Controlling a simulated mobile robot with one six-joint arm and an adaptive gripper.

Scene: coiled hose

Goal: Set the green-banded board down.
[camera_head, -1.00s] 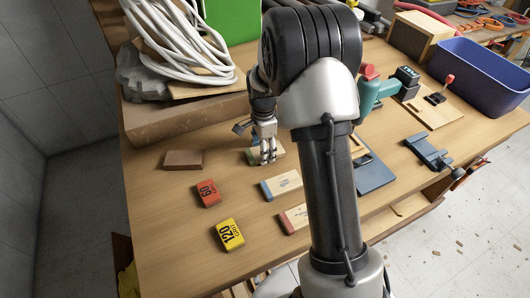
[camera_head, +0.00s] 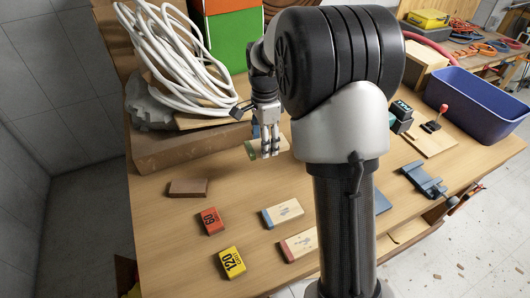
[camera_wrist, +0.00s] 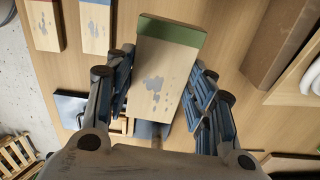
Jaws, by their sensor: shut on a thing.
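The green-banded board (camera_head: 283,145) is a pale wooden block with a green end. In the head view it is held above the table, clear of the blocks below, its green end towards the left. In the wrist view the board (camera_wrist: 158,75) lies between the fingers, with its green band across the far end and grey smudges on its face. My gripper (camera_head: 269,152) is shut on it, and both finger pairs show in the wrist view (camera_wrist: 160,88). The wooden table (camera_head: 165,240) is below.
A blue-banded board (camera_head: 284,213) and a red-banded board (camera_head: 300,244) lie nearer the front. An orange 60 block (camera_head: 211,220), a yellow 120 block (camera_head: 231,261) and a brown block (camera_head: 187,188) lie left. White coiled hose (camera_head: 170,45) sits behind. Table is bare between them.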

